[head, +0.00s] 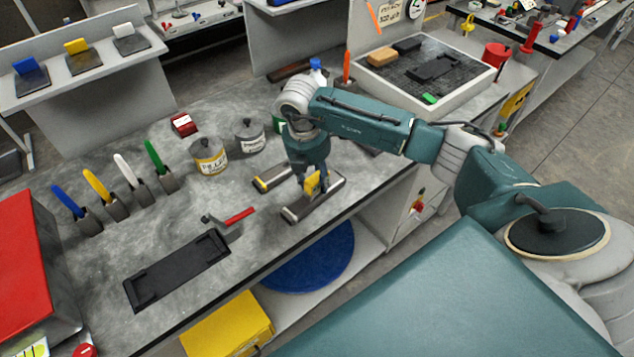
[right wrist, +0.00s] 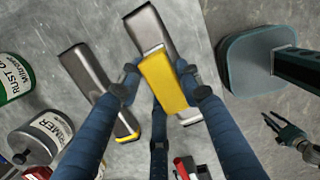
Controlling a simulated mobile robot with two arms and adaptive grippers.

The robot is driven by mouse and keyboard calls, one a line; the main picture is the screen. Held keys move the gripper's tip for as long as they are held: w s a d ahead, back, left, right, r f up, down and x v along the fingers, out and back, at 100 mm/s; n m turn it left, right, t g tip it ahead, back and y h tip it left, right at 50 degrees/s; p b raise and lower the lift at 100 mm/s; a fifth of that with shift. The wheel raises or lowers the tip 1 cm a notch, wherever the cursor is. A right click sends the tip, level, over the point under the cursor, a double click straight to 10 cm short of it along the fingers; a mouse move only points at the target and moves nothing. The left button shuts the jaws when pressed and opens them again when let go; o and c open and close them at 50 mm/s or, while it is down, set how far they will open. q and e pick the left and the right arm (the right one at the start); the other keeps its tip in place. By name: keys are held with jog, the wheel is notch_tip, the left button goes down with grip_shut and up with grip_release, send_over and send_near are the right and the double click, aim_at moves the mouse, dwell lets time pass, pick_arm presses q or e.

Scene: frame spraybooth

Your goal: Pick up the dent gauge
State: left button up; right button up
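Two long grey metal bars lie side by side on the bench, and no label shows which is the dent gauge. The nearer bar (head: 300,212) is under my right gripper (head: 313,187); it is also in the right wrist view (right wrist: 150,30). A yellow block (right wrist: 163,80) rises over this bar and fills the space between my right fingertips. Whether block and bar are joined is unclear. The other bar (right wrist: 88,70) has a yellow end and lies apart from the fingers. A small, dark gripper, apparently my left, shows in the right wrist view (right wrist: 272,122), its prongs apart.
Several cans, including a filler can (head: 210,158) and a primer can (head: 250,137), stand behind the bars. A red-handled tool (head: 238,215) and a black tray (head: 178,268) lie to the left. A white-rimmed tray (head: 470,88) is at the back right. The bench's front edge is close.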

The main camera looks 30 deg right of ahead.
grip_shut()
jog(key=shift+r, duration=0.1)
